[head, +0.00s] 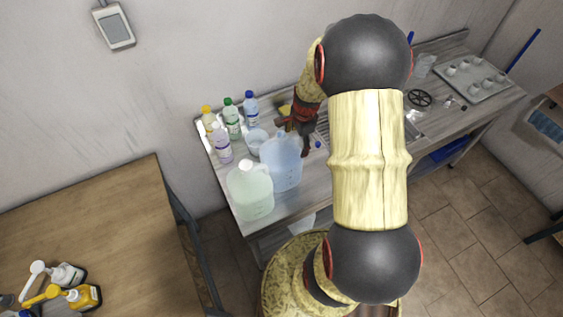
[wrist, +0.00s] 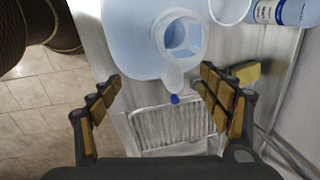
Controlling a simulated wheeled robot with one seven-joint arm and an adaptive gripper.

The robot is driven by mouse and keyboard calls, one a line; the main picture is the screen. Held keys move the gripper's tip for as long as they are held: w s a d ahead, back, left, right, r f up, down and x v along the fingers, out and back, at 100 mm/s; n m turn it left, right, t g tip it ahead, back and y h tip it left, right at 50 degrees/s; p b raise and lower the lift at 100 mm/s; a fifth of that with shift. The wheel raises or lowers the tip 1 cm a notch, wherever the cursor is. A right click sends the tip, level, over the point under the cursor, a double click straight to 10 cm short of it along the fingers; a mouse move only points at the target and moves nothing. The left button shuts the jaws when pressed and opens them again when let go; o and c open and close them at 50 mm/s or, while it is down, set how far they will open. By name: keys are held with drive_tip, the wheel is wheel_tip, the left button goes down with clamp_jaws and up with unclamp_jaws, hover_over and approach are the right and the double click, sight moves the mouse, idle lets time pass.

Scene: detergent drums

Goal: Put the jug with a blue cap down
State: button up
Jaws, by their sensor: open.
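The translucent pale-blue jug (head: 281,168) stands upright on the worktop, to the right of a pale-green jug (head: 250,192). In the wrist view the blue jug (wrist: 130,40) fills the upper middle, with its handle (wrist: 178,76) pointing toward me. A small blue round part, possibly its cap, (wrist: 175,99) shows at the handle's near end; I cannot tell whether it is attached. My gripper (head: 295,138) is beside the jug's upper right. Its fingers (wrist: 160,92) are spread wide, either side of the handle's near end, apart from it and holding nothing.
Several capped bottles (head: 232,118) and a clear beaker (head: 257,141) stand behind the jugs. A ribbed metal drainer (wrist: 170,125) and a yellow sponge (wrist: 246,73) lie near my fingers. A tray of cups (head: 474,78) is far right. A wooden table (head: 100,220) stands at left.

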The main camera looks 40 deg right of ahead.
drive_tip(key=shift+f, duration=0.25)
drive_tip(key=shift+c, duration=0.9)
clamp_jaws()
idle(0.5)
